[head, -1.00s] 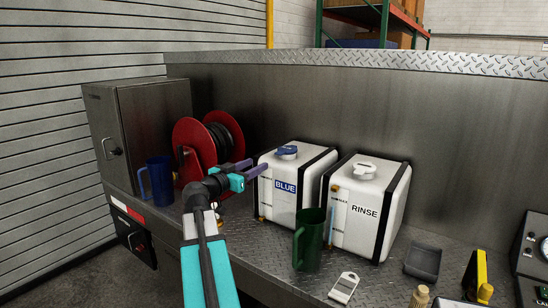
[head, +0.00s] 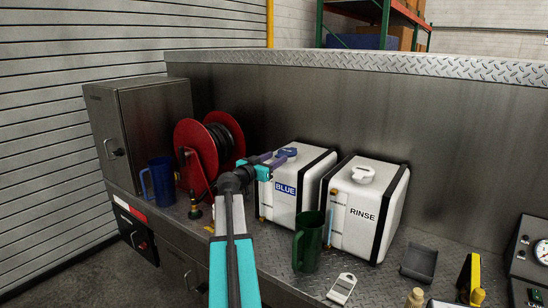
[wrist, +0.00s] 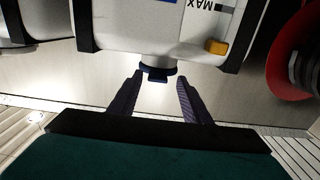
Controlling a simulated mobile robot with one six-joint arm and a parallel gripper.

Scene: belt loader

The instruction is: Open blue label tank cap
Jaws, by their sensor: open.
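The white tank with the BLUE label (head: 285,188) stands on the metal deck, with its blue cap (head: 288,151) on top. My gripper (head: 277,158) is at the tank's top left edge, close to the cap. In the wrist view, my gripper (wrist: 160,86) has its two dark fingers spread apart, with nothing held. The blue cap (wrist: 158,73) shows between and around the fingertips there. I cannot tell whether the fingertips are beside the cap or just short of it.
The RINSE tank (head: 365,215) with a white cap stands to the right. A green jug (head: 308,242) is in front of the tanks. A red hose reel (head: 194,150) and a blue jug (head: 160,182) are to the left. A steel back wall (head: 420,140) rises behind.

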